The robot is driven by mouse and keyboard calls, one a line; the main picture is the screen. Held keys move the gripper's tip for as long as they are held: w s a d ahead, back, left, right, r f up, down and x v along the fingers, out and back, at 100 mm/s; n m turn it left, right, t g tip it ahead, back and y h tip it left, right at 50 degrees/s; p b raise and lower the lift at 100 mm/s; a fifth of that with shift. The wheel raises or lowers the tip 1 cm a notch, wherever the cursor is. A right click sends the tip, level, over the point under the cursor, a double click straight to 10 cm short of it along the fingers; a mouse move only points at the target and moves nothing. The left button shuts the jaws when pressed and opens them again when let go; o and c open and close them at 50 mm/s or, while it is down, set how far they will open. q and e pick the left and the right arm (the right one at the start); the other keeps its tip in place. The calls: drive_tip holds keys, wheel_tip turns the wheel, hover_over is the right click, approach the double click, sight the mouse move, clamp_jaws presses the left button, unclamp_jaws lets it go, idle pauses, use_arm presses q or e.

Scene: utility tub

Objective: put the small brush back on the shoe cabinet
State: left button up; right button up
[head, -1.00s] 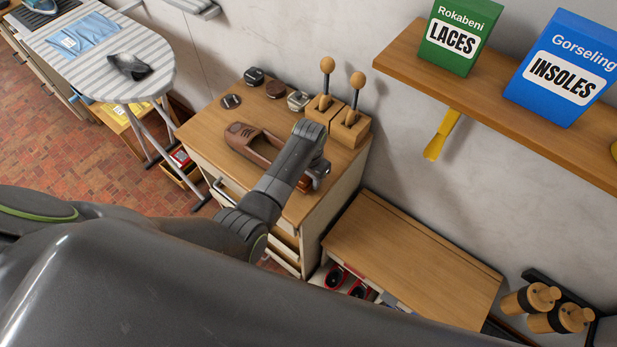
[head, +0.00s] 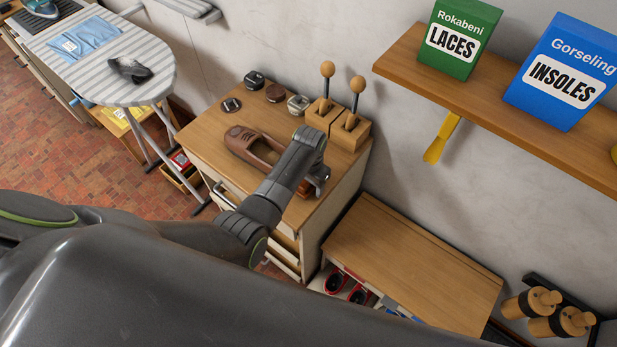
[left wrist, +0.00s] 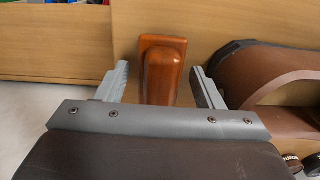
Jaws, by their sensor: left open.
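A glossy reddish-brown wooden piece, which looks like the small brush (left wrist: 163,72), shows in the left wrist view between the two fingers of my open left gripper (left wrist: 163,88). There are gaps on both sides of it, and its bristles are not visible. In the head view my left gripper (head: 320,177) reaches down over the right front of the drawer cabinet's wooden top (head: 205,128), and my arm mostly hides the brush. A low cabinet with shoes inside, probably the shoe cabinet (head: 410,255), stands to the right with a bare wooden top. My right gripper is not in view.
A brown shoe (head: 250,147) lies beside the gripper. Several tins and two wooden blocks with knobbed rods (head: 340,120) stand behind.

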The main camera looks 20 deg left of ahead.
use_arm(q)
wheel_tip(320, 180, up, 12)
idle(0.6)
idle(0.4)
drive_tip(key=s+a+f+n+t, duration=0.1)
drive_tip(key=s+a+f+n, duration=0.15)
drive_tip(key=s+a, duration=0.4)
drive_tip(key=s+a+r+n+t+y, duration=0.1)
drive_tip(key=s+a+r, duration=0.15)
drive_tip(key=s, duration=0.55)
drive_tip(key=s+a+r+t, duration=0.1)
drive_tip(key=s+a, duration=0.2)
drive_tip(key=s, duration=0.4)
drive_tip(key=s+a+r+n+t+y, duration=0.1)
drive_tip(key=s+a, duration=0.2)
drive_tip(key=s, duration=0.5)
wheel_tip(320, 180, down, 30)
drive_tip(key=a+g+b, duration=0.2)
drive_tip(key=b, duration=0.3)
drive_tip(key=s+d+f+h+b, duration=0.1)
drive_tip(key=s+f+b, duration=0.3)
drive_tip(key=s+f, duration=1)
wheel_tip(320, 180, down, 4)
drive_tip(key=shift+s+d+f+g, duration=0.25)
drive_tip(key=shift+s+d+g, duration=0.05)
drive_tip(key=shift+s+g, duration=0.1)
